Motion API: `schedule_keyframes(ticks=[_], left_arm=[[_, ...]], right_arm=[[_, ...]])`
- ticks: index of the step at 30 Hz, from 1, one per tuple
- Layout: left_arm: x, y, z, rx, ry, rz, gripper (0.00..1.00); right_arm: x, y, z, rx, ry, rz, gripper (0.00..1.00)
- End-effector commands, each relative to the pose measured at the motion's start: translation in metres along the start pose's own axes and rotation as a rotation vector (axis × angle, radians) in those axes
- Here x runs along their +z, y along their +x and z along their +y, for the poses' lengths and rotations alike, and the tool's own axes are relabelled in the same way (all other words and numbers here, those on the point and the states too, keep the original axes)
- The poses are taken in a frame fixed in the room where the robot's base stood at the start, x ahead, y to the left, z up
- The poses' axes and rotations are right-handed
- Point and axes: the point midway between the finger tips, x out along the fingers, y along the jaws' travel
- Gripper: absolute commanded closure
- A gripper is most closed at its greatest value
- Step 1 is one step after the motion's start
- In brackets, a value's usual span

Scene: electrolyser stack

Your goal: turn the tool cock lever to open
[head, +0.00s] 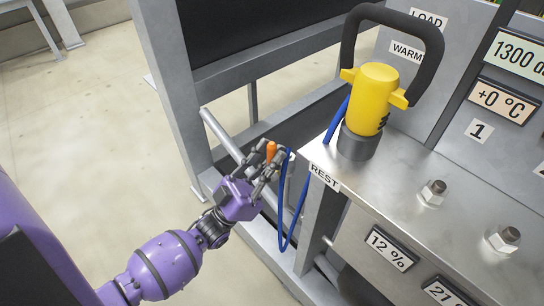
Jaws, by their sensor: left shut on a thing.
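My left gripper (260,172), on a purple arm from the lower left, is at the left end of the steel bench. Its fingers are shut on a small orange lever (271,150), whose upper end shows above the fingers. I take this for the tool cock lever; the cock body is hidden behind the fingers. A blue hose (286,235) hangs in a loop just right of the gripper. It seems to lead up to the yellow tool (374,98) with a black loop handle, standing upright on the bench. My right gripper is not in view.
The steel bench top (400,195) carries a REST label (324,178) and two bolts with nuts (433,192). A grey pipe (222,135) and frame post (165,80) stand behind the gripper. Display panels rise at the right. Open floor (80,130) lies to the left.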

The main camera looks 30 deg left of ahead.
Motion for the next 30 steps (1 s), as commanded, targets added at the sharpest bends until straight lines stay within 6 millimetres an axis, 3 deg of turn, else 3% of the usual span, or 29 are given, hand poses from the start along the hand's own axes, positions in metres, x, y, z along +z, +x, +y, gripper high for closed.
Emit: schedule_keyframes(ticks=[5, 6, 10, 22, 30], left_arm=[[-0.002, 0.001, -0.003, -0.004, 0.002, 0.005, 1.00], [-0.002, 0.001, -0.003, -0.004, 0.002, 0.005, 0.81], [-0.002, 0.001, -0.002, -0.003, 0.002, 0.004, 0.65], [0.000, -0.007, -0.001, -0.002, 0.000, -0.001, 0.65], [0.001, -0.059, -0.001, -0.004, 0.000, -0.003, 0.65]], right_arm=[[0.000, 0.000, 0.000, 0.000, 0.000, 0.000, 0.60], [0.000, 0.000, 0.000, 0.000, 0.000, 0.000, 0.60], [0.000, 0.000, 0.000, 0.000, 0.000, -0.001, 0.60], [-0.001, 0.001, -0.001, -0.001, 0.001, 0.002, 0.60], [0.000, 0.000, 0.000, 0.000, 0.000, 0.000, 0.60]])
